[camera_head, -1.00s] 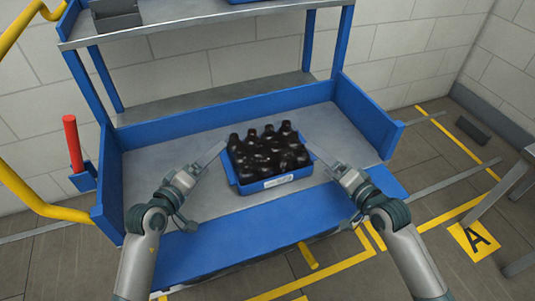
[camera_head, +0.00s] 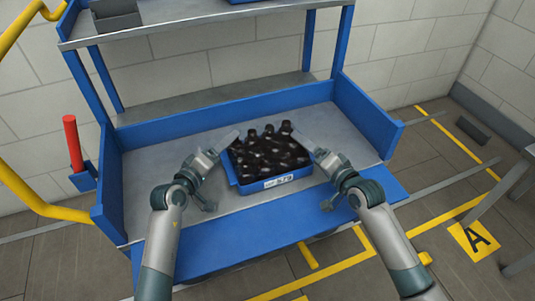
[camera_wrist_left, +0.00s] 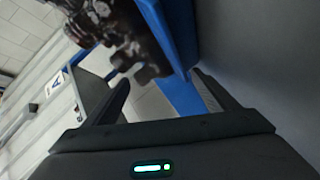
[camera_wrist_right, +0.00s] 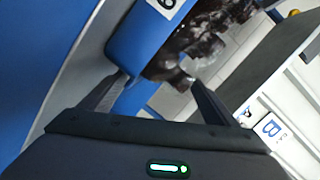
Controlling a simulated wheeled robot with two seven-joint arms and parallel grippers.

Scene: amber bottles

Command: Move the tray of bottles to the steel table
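The blue tray (camera_head: 252,187) rests on the grey lower deck of a blue cart, with a white label on its front wall. It holds several dark amber bottles (camera_head: 268,155) with black caps. My left gripper (camera_head: 234,139) is at the tray's left side, its fingers apart around the blue side wall (camera_wrist_left: 182,98) in the left wrist view. My right gripper (camera_head: 300,139) is at the right side, its fingers apart with the tray's wall (camera_wrist_right: 135,95) between them. Whether the fingers touch the wall cannot be told. Part of a grey metal frame, possibly the steel table (camera_head: 515,175), shows at the right edge.
The cart's deck (camera_head: 180,150) is bare around the tray, with blue raised walls at back and sides. An upper shelf (camera_head: 190,22) overhangs behind, carrying a grey bin (camera_head: 116,18). A yellow rail (camera_head: 30,195) and red handle (camera_head: 72,143) stand left. Yellow floor lines lie right.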

